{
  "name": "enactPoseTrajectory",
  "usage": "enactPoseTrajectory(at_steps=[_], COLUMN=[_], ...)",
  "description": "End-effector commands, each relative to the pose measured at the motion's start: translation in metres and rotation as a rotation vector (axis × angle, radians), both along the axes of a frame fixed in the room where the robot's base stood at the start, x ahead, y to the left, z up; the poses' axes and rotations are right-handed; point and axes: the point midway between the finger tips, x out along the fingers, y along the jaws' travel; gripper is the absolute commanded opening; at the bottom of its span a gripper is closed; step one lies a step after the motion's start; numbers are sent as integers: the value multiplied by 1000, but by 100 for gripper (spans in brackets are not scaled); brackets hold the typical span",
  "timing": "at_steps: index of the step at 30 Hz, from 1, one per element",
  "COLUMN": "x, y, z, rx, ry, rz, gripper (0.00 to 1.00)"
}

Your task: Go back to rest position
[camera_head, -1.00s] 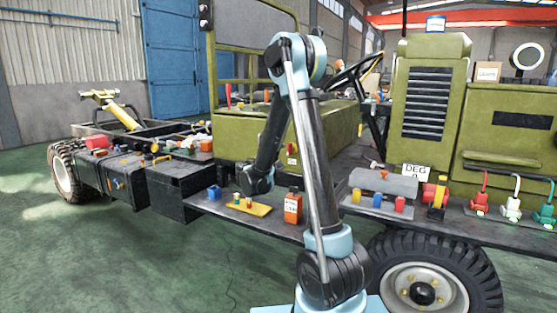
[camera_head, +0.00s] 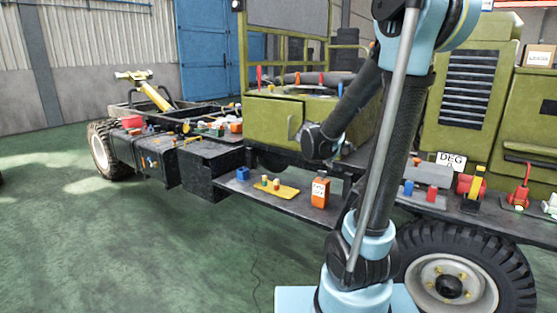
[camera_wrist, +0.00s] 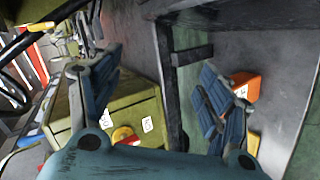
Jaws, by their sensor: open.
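My gripper (camera_wrist: 160,95) is open and empty in the wrist view, its two blue-grey fingers spread wide apart. An olive box panel with a red and yellow knob (camera_wrist: 124,135) lies beyond the left finger. An orange bottle (camera_wrist: 246,87) is partly hidden behind the right finger. In the head view my arm rises at the right and bends down to a dark wrist in front of the green vehicle; the fingers cannot be made out there. The same orange bottle (camera_head: 320,190) stands on the vehicle's dark side shelf, below my wrist and apart from it.
The shelf also holds a yellow plate with small pegs (camera_head: 277,188) and a blue block (camera_head: 242,174). A large front wheel (camera_head: 449,284) is behind my arm base. A rear wheel (camera_head: 101,150) stands far left. The green floor (camera_head: 130,245) at the left is clear.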

Motion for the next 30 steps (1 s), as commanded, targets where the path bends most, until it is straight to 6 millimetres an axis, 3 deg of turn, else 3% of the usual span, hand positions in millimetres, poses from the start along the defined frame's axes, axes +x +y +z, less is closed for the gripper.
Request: enactPoseTrajectory(at_steps=[6, 14, 23, 30], x=[-61, -133, -211, -267], y=[-13, -12, 7, 33], z=[-17, -42, -73, -98], rx=[160, 355, 583, 766], ry=[65, 138, 217, 275], rz=[-74, -152, -229, -281], gripper=[72, 72, 72, 72])
